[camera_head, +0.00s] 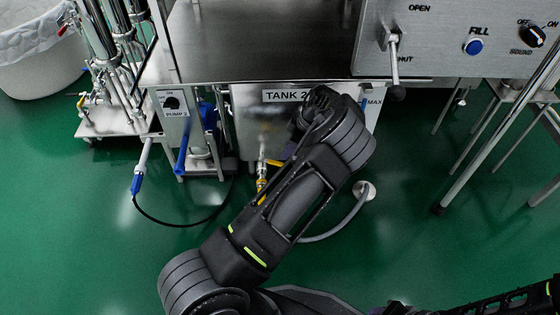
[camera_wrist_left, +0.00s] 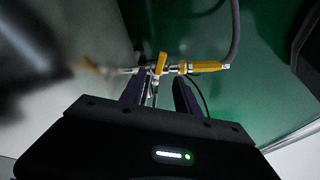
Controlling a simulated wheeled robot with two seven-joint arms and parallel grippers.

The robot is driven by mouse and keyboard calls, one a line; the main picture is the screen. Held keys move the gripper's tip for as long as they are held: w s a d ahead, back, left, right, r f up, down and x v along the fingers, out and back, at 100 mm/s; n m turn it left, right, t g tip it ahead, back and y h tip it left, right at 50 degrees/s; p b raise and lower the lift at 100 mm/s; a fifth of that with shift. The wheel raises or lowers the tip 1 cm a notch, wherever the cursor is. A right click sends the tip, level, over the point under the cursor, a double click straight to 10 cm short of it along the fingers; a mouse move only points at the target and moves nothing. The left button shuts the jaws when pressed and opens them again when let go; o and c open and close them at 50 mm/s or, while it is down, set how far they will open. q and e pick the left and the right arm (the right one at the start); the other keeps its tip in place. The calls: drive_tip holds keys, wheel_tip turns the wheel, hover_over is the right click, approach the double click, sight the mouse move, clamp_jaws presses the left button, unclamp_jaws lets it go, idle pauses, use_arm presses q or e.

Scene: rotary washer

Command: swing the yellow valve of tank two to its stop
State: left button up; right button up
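Tank two, with its "TANK 2" label (camera_head: 288,95), is a steel tank under the machine in the head view. The yellow valve (camera_head: 262,185) shows low on its front, partly covered by my left arm. In the left wrist view, its yellow handle (camera_wrist_left: 161,63) sits on a metal pipe fitting, just beyond and between my fingertips. My left gripper (camera_wrist_left: 159,88) has its two dark fingers apart, with no clear contact on the handle. In the head view my forearm hides the left gripper. My right gripper is not in view.
A yellow hose end (camera_wrist_left: 207,66) joins the fitting, with a grey hose (camera_head: 335,228) running to a floor drain (camera_head: 364,190). Pump 2 (camera_head: 175,112) and a blue handle (camera_head: 183,150) stand left of the tank. A lever (camera_head: 395,65) hangs at upper right. Green floor (camera_head: 80,220) is clear at left.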

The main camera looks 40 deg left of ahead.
sight(277, 163)
use_arm(q)
drive_tip(key=shift+b+x, duration=1.45)
drive_tip(key=shift+x, duration=2.55)
clamp_jaws()
drive_tip(key=shift+s, duration=0.1)
